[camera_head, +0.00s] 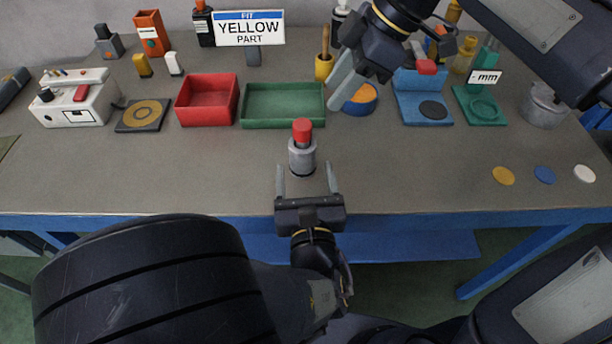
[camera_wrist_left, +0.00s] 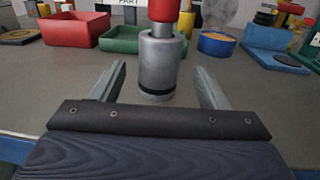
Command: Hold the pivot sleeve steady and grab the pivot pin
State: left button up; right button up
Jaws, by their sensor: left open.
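The pivot sleeve (camera_head: 302,158) is a grey metal cylinder with a dark band at its base, standing upright near the table's front edge. It also shows in the left wrist view (camera_wrist_left: 156,65). A red-topped pin (camera_head: 302,131), taken as the pivot pin, stands upright in its top; its red head is cut off in the left wrist view (camera_wrist_left: 164,10). My left gripper (camera_head: 307,182) is open, its fingers pointing at the sleeve from the front, one to each side. My right gripper (camera_head: 345,85) hangs above the table, behind and right of the sleeve, apart from the pin; its finger opening is unclear.
A red tray (camera_head: 207,122) and a green tray (camera_head: 283,121) lie behind the sleeve. A sign reading "YELLOW PART" (camera_head: 249,29) stands behind them. A blue fixture (camera_head: 424,108) and yellow, blue and white discs (camera_head: 544,174) are at right. The table around the sleeve is clear.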

aim_at(302, 147)
pick_arm(q)
jog(key=w, duration=0.7)
jog(key=shift+a, duration=0.3)
jog(key=c, duration=1.2)
